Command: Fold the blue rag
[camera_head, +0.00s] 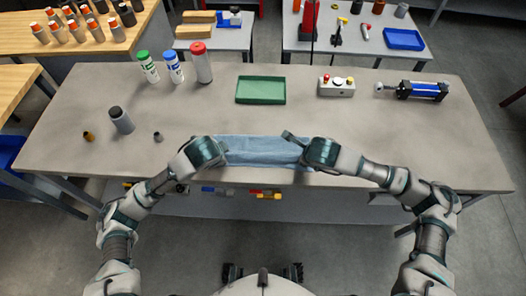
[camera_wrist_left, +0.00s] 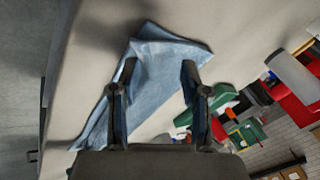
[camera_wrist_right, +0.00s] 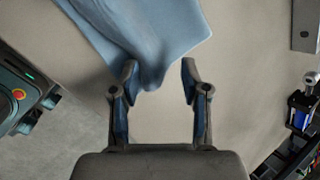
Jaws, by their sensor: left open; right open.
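The blue rag (camera_head: 262,151) lies near the front edge of the grey table, stretched between my two grippers. It looks like a long narrow strip in the head view, with creases. My left gripper (camera_head: 220,150) is at the rag's left end; in the left wrist view its open fingers (camera_wrist_left: 158,75) straddle part of the rag (camera_wrist_left: 160,62). My right gripper (camera_head: 301,150) is at the rag's right end; in the right wrist view its fingers (camera_wrist_right: 160,75) are open, with a rag corner (camera_wrist_right: 150,55) reaching between their tips. Parts of both rag ends are hidden by the grippers in the head view.
A green tray (camera_head: 261,101) sits behind the rag. A button box (camera_head: 336,87) and a blue cylinder (camera_head: 421,91) stand to the right. The table front right is clear.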

